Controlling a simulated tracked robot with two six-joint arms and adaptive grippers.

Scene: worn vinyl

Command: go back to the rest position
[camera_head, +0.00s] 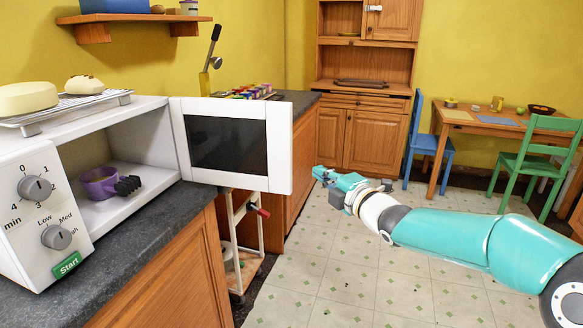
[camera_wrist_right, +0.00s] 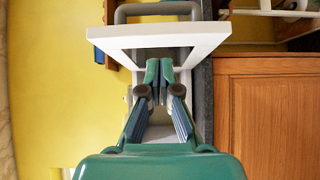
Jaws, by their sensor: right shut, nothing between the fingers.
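My right gripper (camera_head: 324,177) is at the end of the teal arm reaching in from the right in the head view. It is shut and empty, over the floor just right of the open microwave door (camera_head: 283,150). In the right wrist view the closed fingers (camera_wrist_right: 159,82) show in front of the white door frame (camera_wrist_right: 150,38). I cannot tell whether they touch it. My left gripper is not in view.
The white microwave (camera_head: 20,225) stands on the dark counter (camera_head: 140,232), its door swung open. A purple cup (camera_head: 97,184) with a dark knobby part is inside. A small cart (camera_head: 242,240) stands below the door. The tiled floor (camera_head: 350,290) is clear.

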